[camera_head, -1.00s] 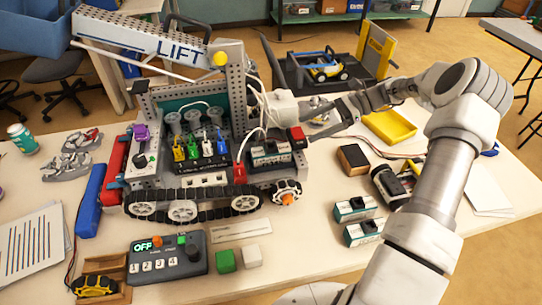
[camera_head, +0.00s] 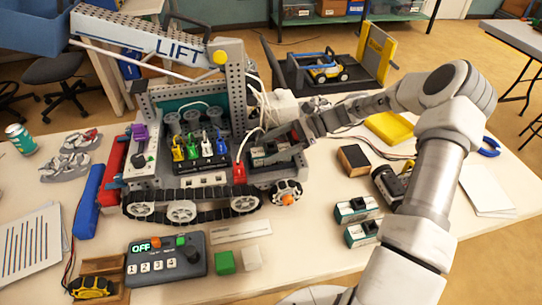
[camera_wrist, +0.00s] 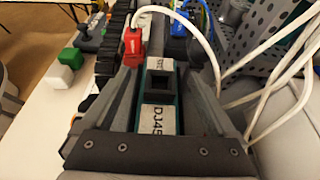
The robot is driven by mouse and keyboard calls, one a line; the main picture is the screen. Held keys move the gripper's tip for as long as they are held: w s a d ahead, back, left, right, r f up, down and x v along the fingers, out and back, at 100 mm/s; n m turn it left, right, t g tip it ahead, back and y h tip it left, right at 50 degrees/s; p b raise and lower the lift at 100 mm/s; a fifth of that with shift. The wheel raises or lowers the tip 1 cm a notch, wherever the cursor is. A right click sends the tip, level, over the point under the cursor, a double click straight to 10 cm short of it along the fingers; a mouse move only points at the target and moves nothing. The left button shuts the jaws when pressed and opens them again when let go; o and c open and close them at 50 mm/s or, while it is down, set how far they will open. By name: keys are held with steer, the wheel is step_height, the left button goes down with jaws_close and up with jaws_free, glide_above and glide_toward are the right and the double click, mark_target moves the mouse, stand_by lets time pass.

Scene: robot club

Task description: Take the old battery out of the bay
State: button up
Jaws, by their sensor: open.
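The old battery (camera_wrist: 157,119) is a dark and teal block with a white label, sitting in the bay at the right end of the tracked robot; it also shows in the head view (camera_head: 262,158). My gripper (camera_head: 272,150) is open over the bay. In the wrist view its two fingers (camera_wrist: 165,85) stand on either side of the battery; contact cannot be told. A red plug (camera_head: 239,172) on a white cable is beside the bay, also in the wrist view (camera_wrist: 132,40). My gripper partly hides the battery.
Two similar teal batteries (camera_head: 357,208) (camera_head: 363,232) lie on the table at the front right. A control box (camera_head: 166,257) reads OFF. A yellow tray (camera_head: 391,128) is at the right. White cables (camera_wrist: 205,35) run close to my right finger.

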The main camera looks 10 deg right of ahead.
jaws_close()
stand_by(0.4)
